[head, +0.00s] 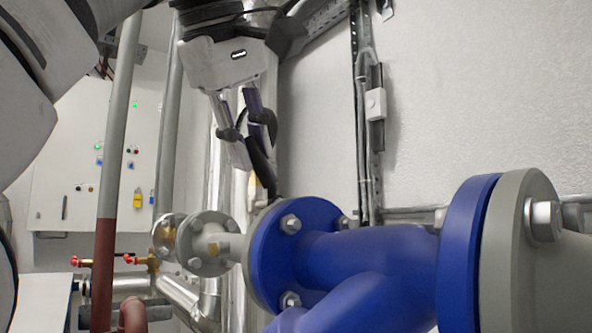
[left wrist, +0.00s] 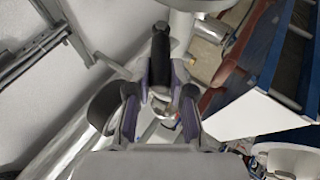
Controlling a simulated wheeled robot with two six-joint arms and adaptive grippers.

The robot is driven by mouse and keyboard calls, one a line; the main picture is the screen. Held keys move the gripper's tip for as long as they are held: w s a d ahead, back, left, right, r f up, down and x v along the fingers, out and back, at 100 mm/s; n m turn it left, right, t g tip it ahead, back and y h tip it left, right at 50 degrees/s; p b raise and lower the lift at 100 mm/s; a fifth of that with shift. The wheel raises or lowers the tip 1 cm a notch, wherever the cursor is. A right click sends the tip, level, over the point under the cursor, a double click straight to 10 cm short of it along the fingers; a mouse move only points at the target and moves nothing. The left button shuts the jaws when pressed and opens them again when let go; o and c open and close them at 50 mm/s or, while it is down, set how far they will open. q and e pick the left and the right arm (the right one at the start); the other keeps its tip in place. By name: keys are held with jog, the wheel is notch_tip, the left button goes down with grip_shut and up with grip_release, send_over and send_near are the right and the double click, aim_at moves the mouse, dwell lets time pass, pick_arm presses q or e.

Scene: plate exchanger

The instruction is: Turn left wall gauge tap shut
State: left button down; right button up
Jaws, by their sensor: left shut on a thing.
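My left gripper (head: 247,135) hangs down at the upper middle of the head view, in front of a shiny vertical pipe and the wall. It is shut on a black tap handle (head: 261,165). In the left wrist view the black handle (left wrist: 160,62) stands between the two purple-edged fingers of the left gripper (left wrist: 161,100) and runs out beyond their tips. A shiny metal part shows at the handle's near end. The gauge dial cannot be made out, and the tap body is mostly hidden. My right gripper is not in view.
A blue flanged pipe fitting (head: 345,255) fills the lower right, close below the gripper. Grey flanges (head: 210,243) join it on the left. A grey and red pipe (head: 115,150) stands at left before a white cabinet (head: 60,170). Small red-handled taps (head: 82,262) sit low left.

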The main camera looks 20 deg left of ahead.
pick_arm(q)
jog(key=shift+f, duration=0.15)
jog(key=c, duration=1)
grip_release()
